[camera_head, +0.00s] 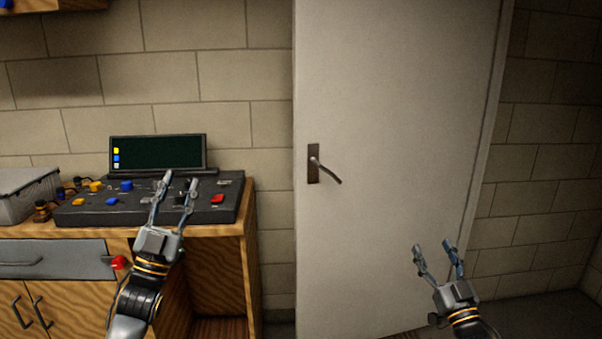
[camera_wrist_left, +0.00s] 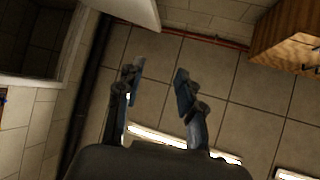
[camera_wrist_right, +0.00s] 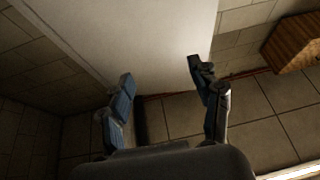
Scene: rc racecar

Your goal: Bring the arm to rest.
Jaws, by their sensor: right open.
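My left gripper (camera_head: 180,180) is open, with its fingers pointing up in front of the black control console (camera_head: 90,214) in the head view. Its two fingers also show in the left wrist view (camera_wrist_left: 156,73), apart and with only tiled floor between them. My right gripper (camera_head: 433,247) is open at the lower right of the head view, in front of the white door (camera_head: 400,90). The right wrist view (camera_wrist_right: 160,72) shows its fingers spread with nothing between them. Both grippers are empty.
The console, with a dark screen (camera_head: 160,153) and coloured buttons, stands on a wooden cabinet (camera_head: 228,262) at left. A grey bin (camera_head: 25,192) sits beside it. The door has a metal handle (camera_head: 326,170). The floor (camera_wrist_left: 240,125) is clear below the left gripper.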

